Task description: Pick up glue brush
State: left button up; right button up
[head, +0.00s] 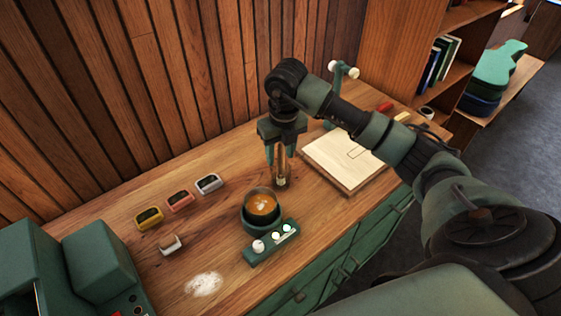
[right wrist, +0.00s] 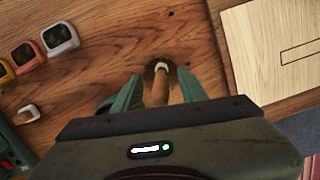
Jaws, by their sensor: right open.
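The glue brush (head: 281,170) appears to be the upright brown-handled thing on the wooden bench, behind the glue pot. Its brown handle (right wrist: 161,92) also shows in the right wrist view, with a pale band and a dark round part at its far end. My right gripper (head: 280,155) points down over it, open, with one green finger on each side of the handle. In the right wrist view, gaps show between the handle and both fingers. The gripper's body hides the near part of the handle. My left gripper is not in view.
A dark green pot (head: 247,217) with amber contents stands just in front, beside a green box (head: 262,247) with white knobs. A pale board (head: 340,165) lies to the right. Several small coloured devices (head: 180,201) and white powder (head: 204,284) are to the left.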

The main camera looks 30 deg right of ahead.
jog(key=shift+f, duration=0.45)
grip_shut()
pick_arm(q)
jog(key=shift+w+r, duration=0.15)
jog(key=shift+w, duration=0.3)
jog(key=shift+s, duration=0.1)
pick_arm(e)
jog(key=shift+r, duration=0.1)
